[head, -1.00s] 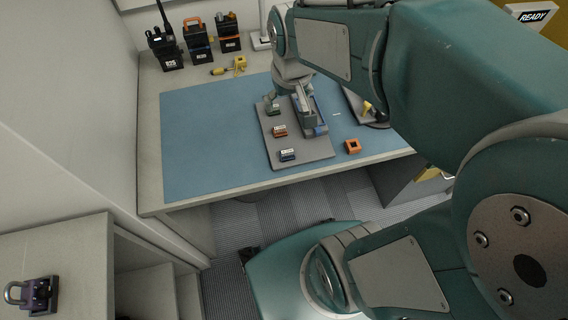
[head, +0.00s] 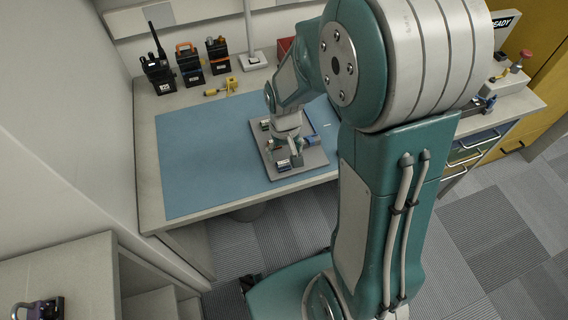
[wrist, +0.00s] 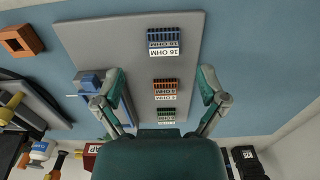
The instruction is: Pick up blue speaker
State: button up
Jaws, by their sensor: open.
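The blue speaker is a small blue block labelled 16 OHM (wrist: 163,42), lying on a grey board (wrist: 110,35). In the head view, the blue block (head: 283,165) sits near the board's front edge, just below my gripper (head: 287,148). In the wrist view, my gripper (wrist: 162,88) is open, with its two fingers spread either side of the row. An orange block (wrist: 165,86) shows between them, and the blue block lies beyond the fingertips. A green block (wrist: 166,114) is closer to the palm. Nothing is held.
A blue clamp-like part (wrist: 88,82) sits on the board beside the left finger. An orange square frame (wrist: 21,41) lies off the board. Several radios (head: 189,63) stand at the back left. The blue mat (head: 205,150) left of the board is clear.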

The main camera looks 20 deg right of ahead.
aim_at(283, 162)
jog(key=f, duration=0.2)
jog(key=a+f, duration=0.1)
jog(key=f, duration=0.1)
jog(key=shift+d+f, duration=0.15)
jog(key=shift+d, duration=0.2)
jog(key=c, duration=1)
